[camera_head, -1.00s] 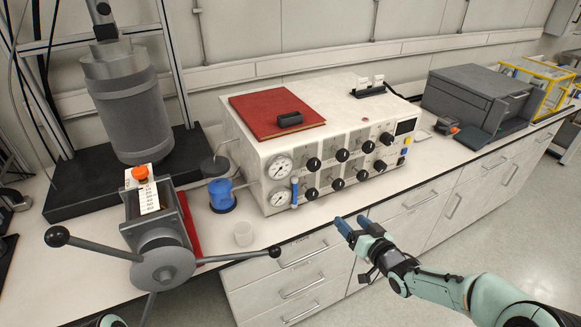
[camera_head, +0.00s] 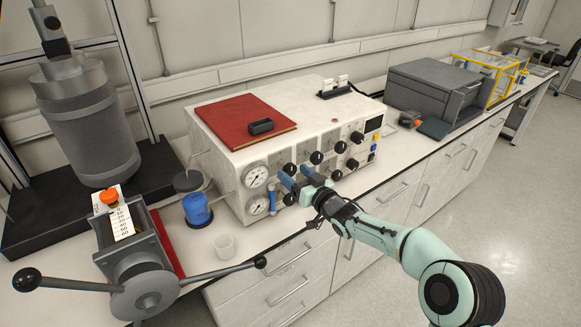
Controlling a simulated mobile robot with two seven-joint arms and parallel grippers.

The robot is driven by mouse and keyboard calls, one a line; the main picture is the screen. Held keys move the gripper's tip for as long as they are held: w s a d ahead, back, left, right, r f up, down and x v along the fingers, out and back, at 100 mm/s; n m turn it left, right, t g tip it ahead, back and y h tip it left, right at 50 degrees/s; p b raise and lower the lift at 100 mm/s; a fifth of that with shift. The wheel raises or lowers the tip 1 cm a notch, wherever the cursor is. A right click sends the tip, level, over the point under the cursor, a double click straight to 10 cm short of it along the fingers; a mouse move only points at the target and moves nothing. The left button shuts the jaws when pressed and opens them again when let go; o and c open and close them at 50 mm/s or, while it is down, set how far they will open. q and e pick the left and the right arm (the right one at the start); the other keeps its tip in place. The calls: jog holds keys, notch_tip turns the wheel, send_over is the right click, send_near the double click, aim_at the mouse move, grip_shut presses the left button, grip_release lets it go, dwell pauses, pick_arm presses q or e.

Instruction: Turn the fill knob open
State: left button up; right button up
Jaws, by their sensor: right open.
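A white control box (camera_head: 228,133) stands on the bench with two rows of black knobs on its front. The upper row includes knobs at its left end (camera_head: 290,169), in its middle (camera_head: 316,158) and at its right end (camera_head: 357,137). A lower-row knob (camera_head: 290,199) shows just below my right gripper (camera_head: 294,176). The labels are too small to tell which knob is the fill knob. My right gripper is open and empty, its blue fingers in front of the panel's left knobs. It hides part of the lower row; contact cannot be told. My left gripper is not in view.
Two gauges (camera_head: 256,177) and a blue-capped tube (camera_head: 271,199) sit left of the knobs. A lever device (camera_head: 150,290), a blue container (camera_head: 196,208) and a clear cup (camera_head: 225,246) stand at left. A red binder (camera_head: 240,122) lies on top.

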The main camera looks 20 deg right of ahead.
jog(key=shift+p+x, duration=0.3)
jog(key=shift+x, duration=1.15)
jog(key=c, duration=1.1)
jog(key=shift+o, duration=0.3)
